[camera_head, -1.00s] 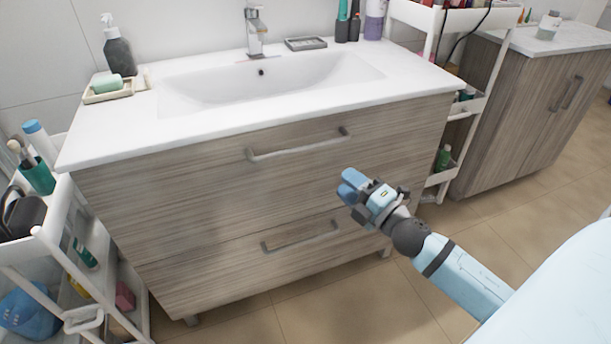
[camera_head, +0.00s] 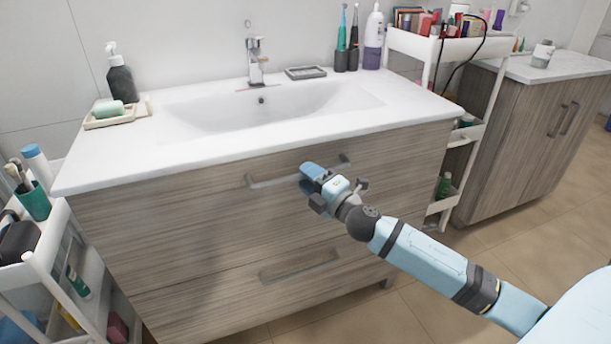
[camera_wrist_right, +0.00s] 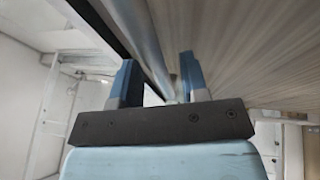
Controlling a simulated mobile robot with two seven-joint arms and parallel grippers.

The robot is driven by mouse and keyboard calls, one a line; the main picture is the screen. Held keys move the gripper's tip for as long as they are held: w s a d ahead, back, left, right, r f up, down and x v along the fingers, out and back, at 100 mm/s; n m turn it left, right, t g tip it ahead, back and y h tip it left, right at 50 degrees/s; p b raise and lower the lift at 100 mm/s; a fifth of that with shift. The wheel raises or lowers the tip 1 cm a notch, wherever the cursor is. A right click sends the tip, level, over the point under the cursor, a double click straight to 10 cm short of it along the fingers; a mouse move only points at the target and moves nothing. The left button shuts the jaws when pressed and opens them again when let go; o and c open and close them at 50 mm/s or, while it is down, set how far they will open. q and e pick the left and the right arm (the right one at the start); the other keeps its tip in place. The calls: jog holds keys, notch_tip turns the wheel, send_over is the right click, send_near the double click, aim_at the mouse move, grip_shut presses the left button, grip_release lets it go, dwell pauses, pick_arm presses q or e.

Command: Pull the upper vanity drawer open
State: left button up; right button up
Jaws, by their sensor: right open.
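The vanity's upper drawer (camera_head: 215,215) has a wood-grain front and looks shut. Its grey bar handle (camera_head: 270,182) runs across the upper part of the front. My right gripper (camera_head: 307,178) is at the middle of that handle and hides part of it in the head view. In the right wrist view my right gripper (camera_wrist_right: 157,82) is open, with its blue fingers on either side of the handle bar (camera_wrist_right: 150,50). I cannot tell whether a finger touches the bar. My left gripper is not in view.
The lower drawer handle (camera_head: 300,265) sits below. The white countertop (camera_head: 400,110) overhangs the drawers. White carts stand at left (camera_head: 60,240) and right (camera_head: 437,45). The tiled floor (camera_head: 400,310) in front is clear.

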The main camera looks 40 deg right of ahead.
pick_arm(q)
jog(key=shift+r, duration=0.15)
pick_arm(e)
jog(key=shift+w+a+r, duration=0.1)
jog(key=shift+w+r, duration=0.05)
jog(key=shift+w, duration=0.4)
grip_shut()
